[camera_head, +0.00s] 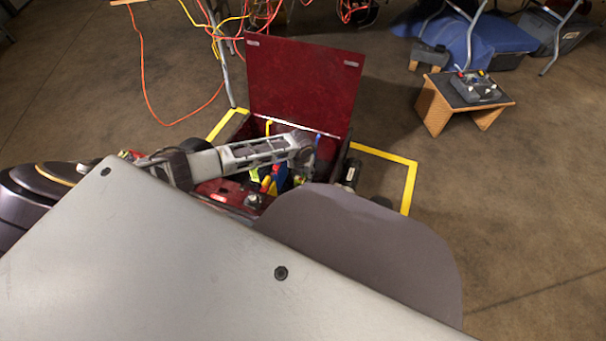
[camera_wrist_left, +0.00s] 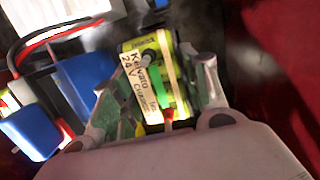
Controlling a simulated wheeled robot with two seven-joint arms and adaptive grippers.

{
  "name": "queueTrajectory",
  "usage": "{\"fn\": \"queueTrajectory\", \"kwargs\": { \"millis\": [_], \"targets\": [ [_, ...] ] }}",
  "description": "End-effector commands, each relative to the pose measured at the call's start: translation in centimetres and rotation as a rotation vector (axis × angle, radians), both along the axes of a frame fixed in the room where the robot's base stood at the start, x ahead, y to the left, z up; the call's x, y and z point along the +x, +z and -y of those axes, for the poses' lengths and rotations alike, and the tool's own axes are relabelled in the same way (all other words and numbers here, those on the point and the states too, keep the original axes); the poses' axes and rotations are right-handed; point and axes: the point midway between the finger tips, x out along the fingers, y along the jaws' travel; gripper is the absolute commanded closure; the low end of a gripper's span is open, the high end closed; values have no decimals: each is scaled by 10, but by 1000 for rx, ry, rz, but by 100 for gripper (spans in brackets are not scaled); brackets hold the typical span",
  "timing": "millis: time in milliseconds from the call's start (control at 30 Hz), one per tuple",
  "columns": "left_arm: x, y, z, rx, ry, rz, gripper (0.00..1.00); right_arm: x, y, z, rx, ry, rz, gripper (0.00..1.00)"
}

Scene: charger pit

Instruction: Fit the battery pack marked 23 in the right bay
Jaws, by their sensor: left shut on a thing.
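My left arm comes in from the left and reaches over the open red charger box, with its gripper (camera_head: 300,166) pointing down into it. In the left wrist view my left gripper (camera_wrist_left: 158,84) is shut on a yellow-green battery pack (camera_wrist_left: 135,66), a finger on each side. Its white label reads roughly "Kelvato 24 V"; I cannot make out a 23. A green strip and a red wire end show at the pack's near end. The bays are mostly hidden by the arm in the head view, so I cannot tell whether the pack is seated. My right gripper is not in view.
The box's red lid (camera_head: 303,88) stands open behind the arm. Yellow tape (camera_head: 409,188) borders the pit. In the left wrist view, blue blocks (camera_wrist_left: 82,78) and red and black cables lie left of the pack. A wooden stand (camera_head: 434,107) holds a device (camera_head: 478,88) at the right.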

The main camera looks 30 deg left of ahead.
Motion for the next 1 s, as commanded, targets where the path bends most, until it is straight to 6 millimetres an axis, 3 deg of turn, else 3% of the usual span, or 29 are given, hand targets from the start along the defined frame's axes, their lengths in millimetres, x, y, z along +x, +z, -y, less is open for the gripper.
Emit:
{"fn": "queueTrajectory", "kwargs": {
  "millis": [1000],
  "targets": [
    [2, -8, 1, -2, 0, 4, 100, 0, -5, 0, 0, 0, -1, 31]
  ]
}}
